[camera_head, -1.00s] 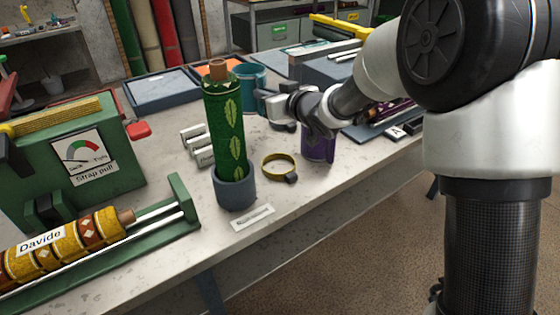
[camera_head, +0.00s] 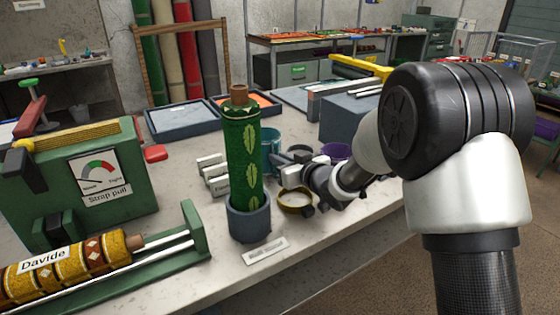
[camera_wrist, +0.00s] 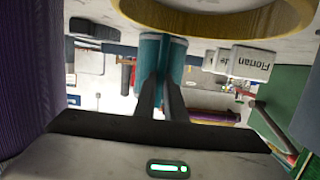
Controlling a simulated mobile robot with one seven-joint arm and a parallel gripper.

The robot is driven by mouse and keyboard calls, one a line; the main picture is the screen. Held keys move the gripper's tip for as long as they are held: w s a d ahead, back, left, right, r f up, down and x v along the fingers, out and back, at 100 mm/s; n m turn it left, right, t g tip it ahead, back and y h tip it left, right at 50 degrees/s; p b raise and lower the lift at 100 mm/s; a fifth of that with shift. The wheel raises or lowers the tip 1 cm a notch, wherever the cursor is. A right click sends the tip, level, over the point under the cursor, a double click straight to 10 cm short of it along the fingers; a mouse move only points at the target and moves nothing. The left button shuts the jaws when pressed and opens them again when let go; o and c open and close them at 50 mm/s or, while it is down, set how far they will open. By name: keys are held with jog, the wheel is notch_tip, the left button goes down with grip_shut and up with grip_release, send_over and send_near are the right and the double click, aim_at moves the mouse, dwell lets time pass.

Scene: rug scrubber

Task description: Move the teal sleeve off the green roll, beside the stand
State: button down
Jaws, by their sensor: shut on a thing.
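The green roll (camera_head: 241,160) with pale leaf patterns stands upright in the grey-blue stand (camera_head: 249,224) on the bench. The teal sleeve (camera_head: 271,148) is off the roll, just behind it and to its right in the head view. The roll hides part of it. In the wrist view the teal sleeve (camera_wrist: 178,58) is at the fingertips. My gripper (camera_head: 285,160) is shut on it; its fingers (camera_wrist: 161,85) also show in the wrist view. I cannot tell whether the sleeve's base touches the bench.
A yellow ring (camera_head: 297,195) lies right of the stand, close under my wrist. A purple sleeve (camera_head: 335,151) stands behind my gripper. White name blocks (camera_head: 212,172) stand left of the roll. Shallow trays (camera_head: 182,118) lie behind. A green strap-pull device (camera_head: 95,180) stands left.

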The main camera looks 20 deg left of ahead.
jog(key=shift+f, duration=0.2)
jog(key=c, duration=1.8)
grip_release()
jog(key=shift+r, duration=0.2)
jog(key=shift+s+d+r, duration=0.1)
jog(key=shift+s+d, duration=0.05)
jog(key=shift+d, duration=0.1)
jog(key=p+v, duration=0.1)
jog(key=v, duration=1)
jog(key=shift+s+d+p, duration=0.15)
jog(key=shift+s+p, duration=0.1)
jog(key=shift+p, duration=0.15)
